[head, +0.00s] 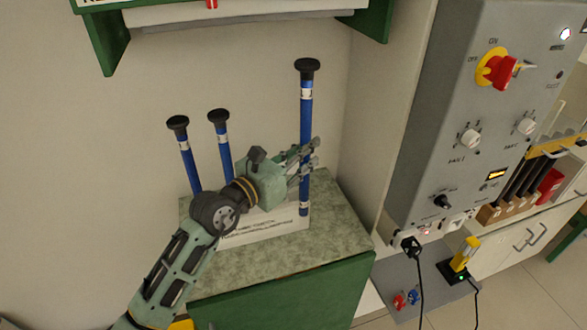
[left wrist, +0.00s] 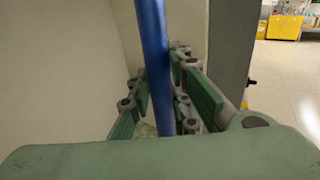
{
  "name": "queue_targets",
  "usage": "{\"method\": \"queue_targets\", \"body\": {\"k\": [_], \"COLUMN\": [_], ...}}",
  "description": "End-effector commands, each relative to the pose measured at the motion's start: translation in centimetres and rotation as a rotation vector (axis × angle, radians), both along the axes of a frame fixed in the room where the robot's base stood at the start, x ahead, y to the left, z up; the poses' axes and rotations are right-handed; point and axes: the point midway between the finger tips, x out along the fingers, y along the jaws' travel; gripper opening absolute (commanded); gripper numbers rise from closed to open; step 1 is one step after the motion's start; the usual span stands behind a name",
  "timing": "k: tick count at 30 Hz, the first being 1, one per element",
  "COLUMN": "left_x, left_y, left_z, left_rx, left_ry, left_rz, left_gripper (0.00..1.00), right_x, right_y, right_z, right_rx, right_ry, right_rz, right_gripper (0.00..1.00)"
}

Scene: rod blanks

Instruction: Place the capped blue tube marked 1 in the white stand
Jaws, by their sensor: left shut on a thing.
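My left gripper (head: 303,157) is shut on a tall blue tube with a black cap (head: 306,100), which stands upright in its fingers. The same tube shows in the left wrist view (left wrist: 154,50), between the green finger pads. Its lower end is near the right end of the white stand (head: 265,228); I cannot tell whether it is in the stand or in front of it. A white label is near its cap, but its number is too small to read. Two other capped blue tubes, a left one (head: 188,160) and a middle one (head: 223,145), stand behind my arm, their lower ends hidden. My right gripper is not in view.
The stand is on a speckled green-grey top (head: 325,225) of a green cabinet. A grey control panel (head: 460,110) with a red switch rises to the right. A green-bracketed shelf (head: 240,14) hangs above. The front right part of the cabinet top is clear.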

Motion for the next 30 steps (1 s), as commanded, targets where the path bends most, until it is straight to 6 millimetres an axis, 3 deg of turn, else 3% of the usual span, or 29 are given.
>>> {"method": "queue_targets", "body": {"k": [3, 10, 15, 25, 30], "left_x": [3.0, 7.5, 7.3, 7.2, 7.2], "left_y": [1.0, 2.5, 2.4, 2.3, 2.3], "left_z": [0.0, -0.1, -4.2, -7.7, -10.8], "left_rx": [0.006, 0.002, 0.001, -0.001, -0.002], "left_ry": [-0.003, -0.003, 0.002, 0.001, 0.002], "left_rz": [0.002, 0.004, 0.001, 0.000, 0.000], "left_gripper": [0.00, 0.00, 0.00, 0.00, 0.00], "right_x": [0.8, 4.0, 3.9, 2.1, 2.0], "right_y": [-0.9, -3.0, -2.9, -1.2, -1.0], "right_z": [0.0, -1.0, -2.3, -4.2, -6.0], "right_rx": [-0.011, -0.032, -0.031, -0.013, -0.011], "right_ry": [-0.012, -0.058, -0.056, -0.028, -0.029], "right_rz": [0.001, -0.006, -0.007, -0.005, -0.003], "right_gripper": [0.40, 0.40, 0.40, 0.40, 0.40]}}
